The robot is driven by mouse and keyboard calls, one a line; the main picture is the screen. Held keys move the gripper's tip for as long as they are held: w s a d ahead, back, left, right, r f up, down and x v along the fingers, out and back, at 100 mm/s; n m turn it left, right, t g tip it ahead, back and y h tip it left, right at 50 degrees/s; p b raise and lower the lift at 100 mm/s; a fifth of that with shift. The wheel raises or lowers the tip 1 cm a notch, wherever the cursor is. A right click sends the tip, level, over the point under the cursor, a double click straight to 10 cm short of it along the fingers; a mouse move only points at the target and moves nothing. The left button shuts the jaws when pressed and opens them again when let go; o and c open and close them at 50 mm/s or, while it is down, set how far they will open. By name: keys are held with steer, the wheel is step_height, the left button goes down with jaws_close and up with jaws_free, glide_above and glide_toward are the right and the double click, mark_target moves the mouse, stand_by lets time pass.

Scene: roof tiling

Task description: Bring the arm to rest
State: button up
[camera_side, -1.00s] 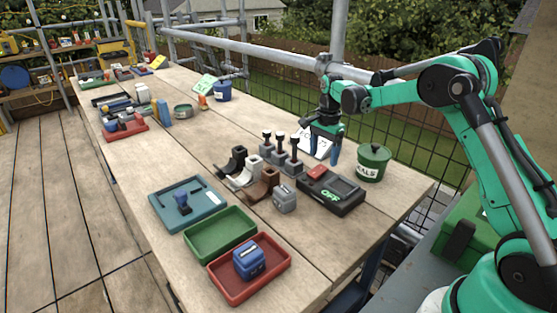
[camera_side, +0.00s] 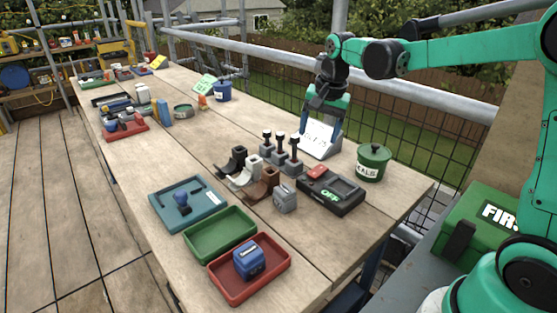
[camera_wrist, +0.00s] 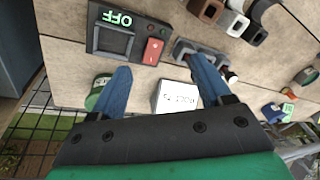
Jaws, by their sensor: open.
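My gripper (camera_side: 320,108) is above the back edge of the work table, over a white card on a stand (camera_side: 318,137). In the wrist view my gripper (camera_wrist: 158,75) has its two blue fingers spread wide apart with nothing held between them. The white card (camera_wrist: 175,97) shows beyond and between the fingers, apart from them. The fingertips are partly hidden behind the dark wrist and card in the side view.
On the table (camera_side: 230,135) are a black box reading OFF (camera_side: 331,191), a green lidded pot (camera_side: 373,162), levers (camera_side: 280,150), and teal (camera_side: 189,203), green (camera_side: 220,234) and red (camera_side: 250,268) trays. A blue block (camera_side: 248,258) sits in the red tray. A rail runs behind.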

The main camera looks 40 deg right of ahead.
steer(key=s+a+n+t, duration=0.4)
steer(key=s+a+n, duration=0.5)
steer(key=s+n, duration=0.2)
steer(key=shift+s+f+n+t, duration=0.25)
steer(key=shift+f+n+t, duration=0.05)
steer(key=shift+f, duration=0.05)
